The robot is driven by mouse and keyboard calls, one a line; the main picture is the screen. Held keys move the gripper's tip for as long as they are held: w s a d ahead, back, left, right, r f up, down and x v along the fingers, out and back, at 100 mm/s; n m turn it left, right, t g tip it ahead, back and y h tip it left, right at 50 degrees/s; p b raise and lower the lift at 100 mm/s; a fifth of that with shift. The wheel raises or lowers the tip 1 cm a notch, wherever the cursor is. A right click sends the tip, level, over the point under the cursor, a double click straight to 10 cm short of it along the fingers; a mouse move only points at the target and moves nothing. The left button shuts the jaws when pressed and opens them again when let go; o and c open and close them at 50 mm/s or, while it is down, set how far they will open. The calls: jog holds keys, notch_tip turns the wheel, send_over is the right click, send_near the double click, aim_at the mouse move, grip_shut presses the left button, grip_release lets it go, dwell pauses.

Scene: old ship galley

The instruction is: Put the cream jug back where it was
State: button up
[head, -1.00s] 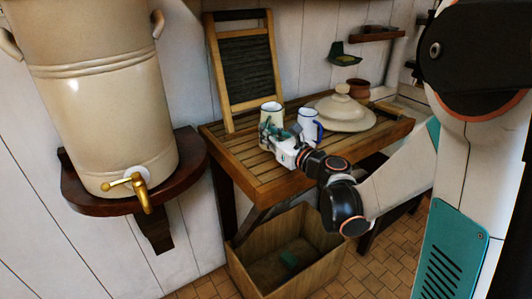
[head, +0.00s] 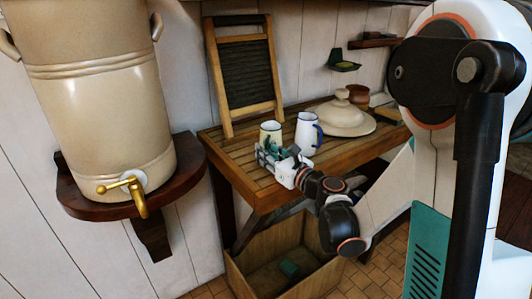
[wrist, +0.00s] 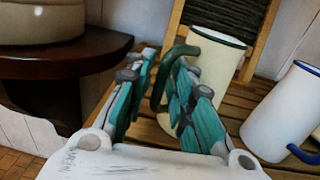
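The cream jug (head: 271,133) with a green rim and green handle stands upright on the slatted table (head: 243,160), left of the white jug. In the wrist view the cream jug (wrist: 214,65) is just beyond my fingers. Its green handle (wrist: 158,88) shows in the gap between them, close to the right finger. My gripper (head: 268,153) has teal fingers, also seen in the wrist view (wrist: 163,82); they are spread apart, with space on the handle's left. The jug's base is partly hidden by my fingers.
The white jug (head: 308,133) with a blue handle stands close on the right. A washboard (head: 245,75) leans on the wall behind. A lidded cream dish (head: 341,117) is farther right. A big crock (head: 100,110) on a shelf stands left; a wooden crate (head: 245,277) is below.

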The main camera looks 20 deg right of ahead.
dwell(0.3)
jog(key=shift+r, duration=0.25)
jog(key=p+v, duration=0.1)
jog(key=v, duration=1.1)
jog(key=shift+f, duration=0.2)
